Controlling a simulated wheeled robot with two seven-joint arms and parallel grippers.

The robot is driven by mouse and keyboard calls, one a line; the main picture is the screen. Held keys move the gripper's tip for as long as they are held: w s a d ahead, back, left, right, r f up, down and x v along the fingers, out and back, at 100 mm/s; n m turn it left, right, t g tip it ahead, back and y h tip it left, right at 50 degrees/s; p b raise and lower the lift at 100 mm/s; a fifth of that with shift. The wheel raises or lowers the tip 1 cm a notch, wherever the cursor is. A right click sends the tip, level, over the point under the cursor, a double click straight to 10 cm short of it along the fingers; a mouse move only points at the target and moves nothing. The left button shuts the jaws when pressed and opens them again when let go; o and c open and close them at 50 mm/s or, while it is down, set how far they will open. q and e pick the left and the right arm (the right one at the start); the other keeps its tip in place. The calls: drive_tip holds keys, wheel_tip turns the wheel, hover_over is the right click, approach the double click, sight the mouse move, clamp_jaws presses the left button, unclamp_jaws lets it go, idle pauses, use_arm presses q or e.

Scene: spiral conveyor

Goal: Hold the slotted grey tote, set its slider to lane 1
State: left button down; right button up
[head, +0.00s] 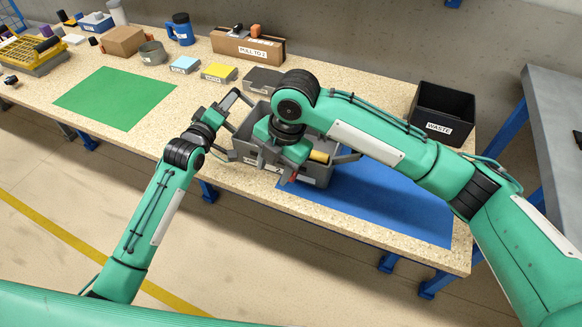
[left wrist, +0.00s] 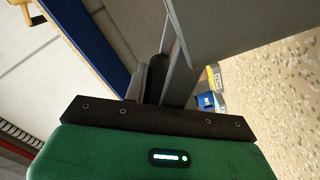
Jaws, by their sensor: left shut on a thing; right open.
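The grey tote (head: 318,176) stands on the table, on the edge of a blue mat. My left gripper (head: 236,112) is shut on the tote's left side. In the left wrist view a grey tote wall (left wrist: 225,30) runs up from beside the dark fingers. My right gripper (head: 291,172) is open over the tote's front side, and its arm covers much of the tote. A small red part (head: 293,176) shows by the right gripper; I cannot tell whether it is the slider. A yellow cylinder (head: 319,156) shows at the tote. The slots and lane marks are hidden.
The blue mat (head: 390,205) is bare to the right of the tote. A black waste bin (head: 428,124) stands at the back right. Behind are a box marked PULL TO 2 (head: 240,47), a yellow block (head: 219,73) and a blue block (head: 186,65). The green mat (head: 115,97) is empty.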

drive_tip(key=w+d+r+n+h, duration=0.2)
drive_tip(key=w+d+r+h, duration=0.15)
drive_tip(key=r, duration=0.35)
drive_tip(key=shift+y, duration=0.45)
wheel_tip(320, 180, down, 12)
drive_tip(key=shift+a+r, duration=0.1)
drive_tip(key=shift+a, duration=0.05)
clamp_jaws()
